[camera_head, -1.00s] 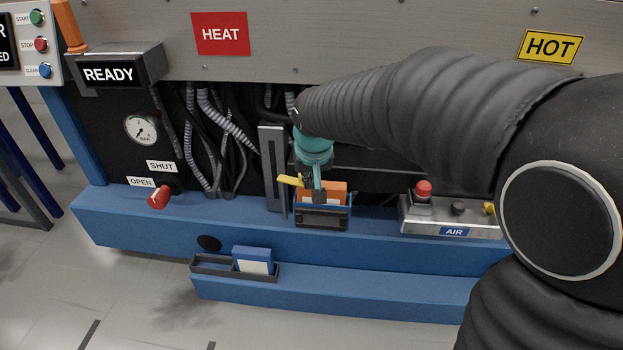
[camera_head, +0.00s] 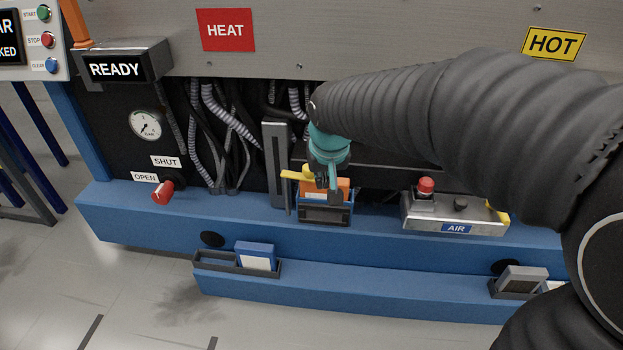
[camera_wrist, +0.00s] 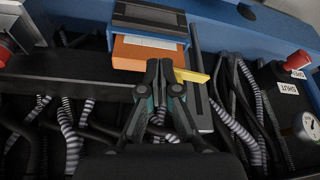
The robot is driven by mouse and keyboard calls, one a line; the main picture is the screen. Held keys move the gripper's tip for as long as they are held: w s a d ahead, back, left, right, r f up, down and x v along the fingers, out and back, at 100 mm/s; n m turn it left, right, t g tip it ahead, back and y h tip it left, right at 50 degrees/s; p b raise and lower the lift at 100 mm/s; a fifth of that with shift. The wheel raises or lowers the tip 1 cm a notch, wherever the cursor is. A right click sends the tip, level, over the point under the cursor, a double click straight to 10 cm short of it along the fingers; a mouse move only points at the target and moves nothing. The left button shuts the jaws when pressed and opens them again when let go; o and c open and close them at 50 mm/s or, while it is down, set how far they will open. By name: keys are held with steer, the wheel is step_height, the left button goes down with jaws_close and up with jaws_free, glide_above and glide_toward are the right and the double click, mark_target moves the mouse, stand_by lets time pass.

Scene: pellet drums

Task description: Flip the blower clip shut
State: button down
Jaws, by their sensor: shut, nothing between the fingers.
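A yellow lever (camera_head: 296,175), which looks like the blower clip, sticks out sideways at the upper left of a blue holder (camera_head: 350,208) with an orange block (camera_head: 343,187) in it. In the wrist view the yellow lever (camera_wrist: 192,76) lies just right of my fingertips, pointing right towards a grey upright. My gripper (camera_head: 328,200) is shut and empty, pointing down in front of the orange block. In the wrist view my gripper (camera_wrist: 166,66) covers the lever's inner end. I cannot tell whether it touches the lever. The clip's pivot is hidden.
A grey slotted upright (camera_head: 275,165) stands left of the holder. Hoses (camera_head: 225,120) hang behind. A metal AIR box (camera_head: 455,212) with a red button is to the right. A red handle (camera_head: 163,191) is at left. The blue ledge (camera_head: 240,213) between is mostly clear.

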steer(key=d+v, duration=0.1)
steer(key=v, duration=0.7)
steer(key=shift+w+p, duration=0.3)
steer(key=shift+p, duration=0.15)
steer(key=shift+r, duration=0.15)
steer(key=s+d+m+t+h+p, duration=0.1)
steer(key=s+d+p, duration=0.3)
steer(key=s+d, duration=1.3)
steer(key=shift+s+m, duration=0.9)
steer(key=shift+s, duration=0.1)
